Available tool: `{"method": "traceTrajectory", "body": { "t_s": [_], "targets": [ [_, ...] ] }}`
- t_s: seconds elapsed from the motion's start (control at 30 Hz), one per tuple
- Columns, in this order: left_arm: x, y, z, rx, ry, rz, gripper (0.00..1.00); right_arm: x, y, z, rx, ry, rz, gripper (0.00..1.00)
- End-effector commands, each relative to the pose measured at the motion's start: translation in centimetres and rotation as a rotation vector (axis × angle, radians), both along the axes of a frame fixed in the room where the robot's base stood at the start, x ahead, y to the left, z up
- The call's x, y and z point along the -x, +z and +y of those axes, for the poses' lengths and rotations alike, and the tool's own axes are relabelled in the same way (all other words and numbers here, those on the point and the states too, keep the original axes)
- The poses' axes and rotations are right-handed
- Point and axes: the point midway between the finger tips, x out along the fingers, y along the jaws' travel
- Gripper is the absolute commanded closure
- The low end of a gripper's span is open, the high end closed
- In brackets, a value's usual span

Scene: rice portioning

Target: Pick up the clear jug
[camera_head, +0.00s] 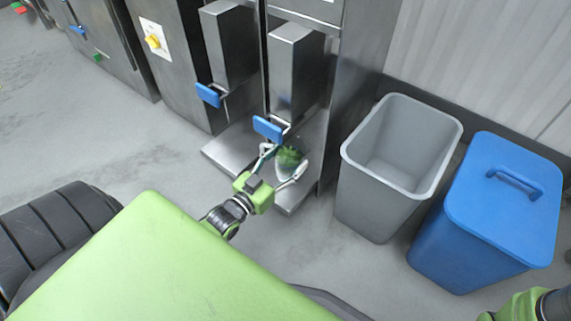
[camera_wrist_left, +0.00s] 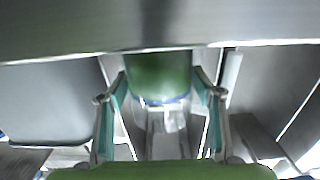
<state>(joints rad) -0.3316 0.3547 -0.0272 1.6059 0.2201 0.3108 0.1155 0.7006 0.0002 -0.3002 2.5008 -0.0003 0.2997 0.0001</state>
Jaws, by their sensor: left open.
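The clear jug (camera_head: 290,157) stands on the steel tray under the right-hand dispenser in the head view. Green shows in it or through it, and my gripper partly hides it. My left gripper (camera_head: 283,163) is open, with one finger on each side of the jug. In the left wrist view the green-looking jug (camera_wrist_left: 160,75) sits between the two open fingers of the left gripper (camera_wrist_left: 160,90), and a gap shows on each side. The jug's upper part is hidden there by a steel edge. My right gripper is out of view.
The steel dispenser (camera_head: 294,75) with a blue lever (camera_head: 267,129) hangs just above the jug. A second blue lever (camera_head: 208,95) is to the left. An open grey bin (camera_head: 378,205) and a lidded blue bin (camera_head: 470,250) stand to the right. Floor at left is clear.

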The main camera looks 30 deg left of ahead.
Motion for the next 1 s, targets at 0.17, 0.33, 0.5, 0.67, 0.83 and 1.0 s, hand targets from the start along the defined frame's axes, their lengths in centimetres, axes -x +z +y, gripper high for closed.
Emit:
{"method": "traceTrajectory", "body": {
  "t_s": [0.17,0.33,0.5,0.67,0.83,1.0],
  "targets": [
    [-0.7,0.0,-0.1,0.0,0.0,0.001,0.4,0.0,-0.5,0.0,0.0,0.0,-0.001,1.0],
    [-0.6,0.1,-0.1,0.0,0.0,0.001,0.45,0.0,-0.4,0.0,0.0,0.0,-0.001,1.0],
    [-0.6,0.0,-0.1,0.0,0.0,0.001,0.75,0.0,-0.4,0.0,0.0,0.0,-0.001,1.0],
    [-0.6,0.2,0.0,0.0,0.0,-0.002,0.8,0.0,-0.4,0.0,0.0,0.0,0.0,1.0],
    [-0.6,0.4,0.0,0.0,0.0,-0.002,0.8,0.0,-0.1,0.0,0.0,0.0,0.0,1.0],
    [-0.4,1.1,0.0,0.0,0.0,-0.001,0.8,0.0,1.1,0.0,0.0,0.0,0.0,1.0]
  ]
}}
